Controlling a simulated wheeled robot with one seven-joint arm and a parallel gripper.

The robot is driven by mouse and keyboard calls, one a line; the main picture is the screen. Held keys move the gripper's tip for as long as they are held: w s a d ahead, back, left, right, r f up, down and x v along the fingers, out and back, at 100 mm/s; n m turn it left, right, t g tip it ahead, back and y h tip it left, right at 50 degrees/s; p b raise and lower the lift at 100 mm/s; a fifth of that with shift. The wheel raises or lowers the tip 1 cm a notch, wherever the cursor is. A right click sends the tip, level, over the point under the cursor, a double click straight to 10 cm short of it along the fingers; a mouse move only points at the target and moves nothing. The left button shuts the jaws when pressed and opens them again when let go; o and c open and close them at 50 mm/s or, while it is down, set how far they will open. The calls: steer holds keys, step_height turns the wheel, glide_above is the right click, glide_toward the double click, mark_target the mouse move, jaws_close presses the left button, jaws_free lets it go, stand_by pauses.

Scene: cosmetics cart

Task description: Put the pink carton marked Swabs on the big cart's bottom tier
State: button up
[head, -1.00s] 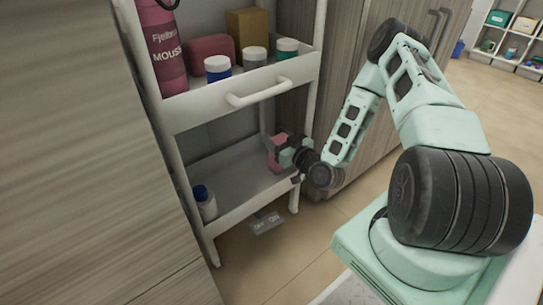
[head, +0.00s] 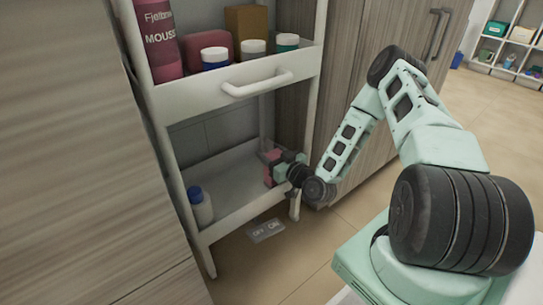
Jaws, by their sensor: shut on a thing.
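The pink carton (head: 270,162) is at the right end of the big cart's bottom tier (head: 235,192). My gripper (head: 277,170) reaches in over the tier's front right corner and is shut on the carton. My gripper covers much of the carton, and no lettering on it can be read. I cannot tell whether the carton's base touches the tier floor.
A white bottle with a blue cap (head: 200,206) stands at the left of the bottom tier; the middle is clear. The upper tier (head: 190,95) holds a pink mousse bottle (head: 160,42), jars and boxes. Wooden cabinets flank the cart. A grey switch plate (head: 266,231) lies on the floor.

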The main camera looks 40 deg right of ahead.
steer(key=o, duration=1.3)
steer(key=shift+f, duration=0.1)
steer(key=shift+c, duration=0.2)
steer(key=s+p, duration=0.4)
steer(key=s, duration=0.8)
steer(key=shift+d, duration=0.2)
